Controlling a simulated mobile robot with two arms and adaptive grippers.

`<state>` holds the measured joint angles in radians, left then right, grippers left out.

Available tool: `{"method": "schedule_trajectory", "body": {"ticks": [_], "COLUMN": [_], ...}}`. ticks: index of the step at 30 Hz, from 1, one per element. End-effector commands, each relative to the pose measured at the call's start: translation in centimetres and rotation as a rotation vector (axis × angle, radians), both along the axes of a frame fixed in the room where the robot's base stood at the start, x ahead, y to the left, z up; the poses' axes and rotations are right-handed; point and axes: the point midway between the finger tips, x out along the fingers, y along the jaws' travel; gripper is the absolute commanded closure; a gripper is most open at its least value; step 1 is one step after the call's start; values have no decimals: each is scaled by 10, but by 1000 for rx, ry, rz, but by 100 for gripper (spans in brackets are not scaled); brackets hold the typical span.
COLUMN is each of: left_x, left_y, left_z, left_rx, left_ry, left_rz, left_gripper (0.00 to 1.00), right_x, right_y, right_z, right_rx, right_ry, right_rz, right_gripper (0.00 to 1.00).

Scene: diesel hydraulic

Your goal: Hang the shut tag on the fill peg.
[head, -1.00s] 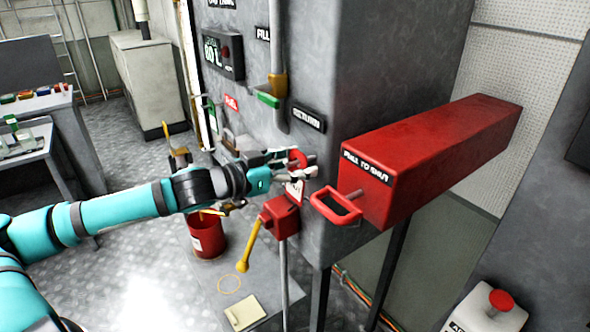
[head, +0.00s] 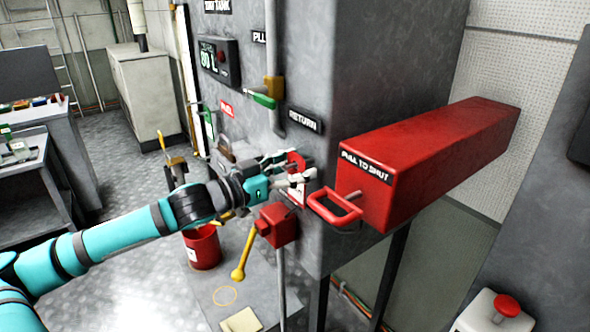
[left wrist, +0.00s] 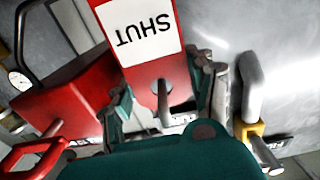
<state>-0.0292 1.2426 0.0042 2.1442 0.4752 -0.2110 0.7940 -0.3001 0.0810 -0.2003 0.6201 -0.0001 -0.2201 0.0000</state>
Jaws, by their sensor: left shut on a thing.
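My left gripper (head: 292,171) is shut on the red shut tag (head: 297,158), close to the grey tank wall under the RETURN label (head: 305,120). In the left wrist view the tag (left wrist: 173,70) is between the fingers, with its white SHUT label upside down. The FILL label (head: 259,37) is higher on the tank, left of a vertical pipe. I cannot make out the fill peg. My right gripper is not in view.
A red PULL TO SHUT box (head: 430,160) with a red handle (head: 334,208) juts out just right of the gripper. A smaller red box (head: 278,224) with a yellow lever is below. A green-handled valve (head: 263,100) is above, and a red bucket (head: 201,246) stands on the floor.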

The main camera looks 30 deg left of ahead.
Motion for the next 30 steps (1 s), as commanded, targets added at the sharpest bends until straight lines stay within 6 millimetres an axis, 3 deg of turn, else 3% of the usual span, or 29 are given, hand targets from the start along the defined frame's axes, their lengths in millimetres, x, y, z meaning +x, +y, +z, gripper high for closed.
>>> {"method": "schedule_trajectory", "body": {"ticks": [27,28,30], "left_x": [1,1,1], "left_y": [-1,-1,-1], "left_z": [-2,-2,-2], "left_rx": [0,0,0], "left_ry": [1,1,1], "left_rz": [0,0,0], "left_gripper": [70,43,34], "right_x": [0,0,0], "right_y": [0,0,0], "right_z": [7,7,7], "right_rx": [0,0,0], "right_ry": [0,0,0], "right_rz": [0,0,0], "right_gripper": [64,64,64]}}
